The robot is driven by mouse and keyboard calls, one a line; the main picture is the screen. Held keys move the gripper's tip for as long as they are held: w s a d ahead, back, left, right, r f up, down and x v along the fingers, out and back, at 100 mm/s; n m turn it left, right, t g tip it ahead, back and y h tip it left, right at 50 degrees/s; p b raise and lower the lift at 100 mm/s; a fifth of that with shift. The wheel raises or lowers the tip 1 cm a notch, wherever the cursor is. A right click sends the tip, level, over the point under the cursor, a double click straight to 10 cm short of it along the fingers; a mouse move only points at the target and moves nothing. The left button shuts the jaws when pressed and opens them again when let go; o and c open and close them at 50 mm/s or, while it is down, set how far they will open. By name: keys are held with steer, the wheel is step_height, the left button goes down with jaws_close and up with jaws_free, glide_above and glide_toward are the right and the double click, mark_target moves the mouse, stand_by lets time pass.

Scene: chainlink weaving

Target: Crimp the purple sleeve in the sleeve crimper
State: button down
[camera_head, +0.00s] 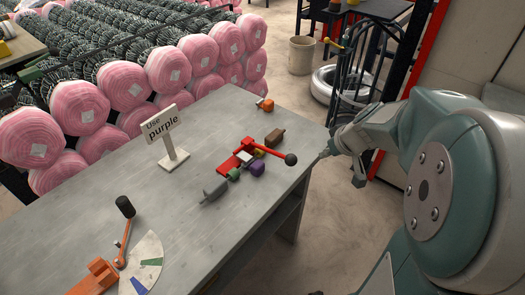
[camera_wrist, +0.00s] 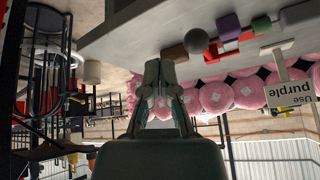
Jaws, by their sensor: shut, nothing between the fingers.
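The purple sleeve (camera_head: 257,169) lies on the grey table beside the red sleeve crimper (camera_head: 228,164), below its lever; I cannot tell whether it touches the crimper. The lever ends in a dark ball (camera_head: 291,159) near the table's right edge. My gripper (camera_head: 328,155) is off that edge, right of the ball and apart from it. In the upside-down wrist view my gripper (camera_wrist: 163,62) is shut and empty. That view also shows the purple sleeve (camera_wrist: 229,27), the dark ball (camera_wrist: 196,41) and part of the red crimper (camera_wrist: 240,43).
A green piece (camera_head: 233,174), a grey piece (camera_head: 214,191) and a brown piece (camera_head: 274,137) lie around the crimper. A sign (camera_head: 161,124) reads "use purple". An orange lever device (camera_head: 97,276) stands at front left. Pink rolls (camera_head: 80,107) line the back.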

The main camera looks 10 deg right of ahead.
steer(key=c, duration=1)
jaws_free()
steer(key=o, duration=0.5)
steer(key=shift+w+a+n, duration=0.15)
steer(key=shift+a+n, duration=0.2)
steer(key=shift+n, duration=0.05)
steer(key=shift+c, duration=0.2)
steer(key=o, duration=0.3)
steer(key=shift+w+a+r+n+g, duration=0.15)
steer(key=shift+w+a+n+g, duration=0.1)
steer(key=shift+a+n, duration=0.2)
steer(key=shift+w+a+r+n+g, duration=0.15)
steer(key=shift+a+n+g, duration=0.15)
steer(key=shift+n, duration=0.25)
steer(key=shift+o, duration=0.2)
steer(key=n+g+h, duration=0.3)
steer(key=n, duration=0.7)
glide_toward(291, 156)
steer(key=f, duration=0.4)
steer(key=w+f, duration=0.1)
steer(key=f, duration=0.3)
steer(key=d+f, duration=0.1)
steer(key=f, duration=0.2)
steer(key=shift+w+d+f, duration=0.1)
steer(key=shift+w+f, duration=0.2)
steer(key=shift+w, duration=0.1)
jaws_close()
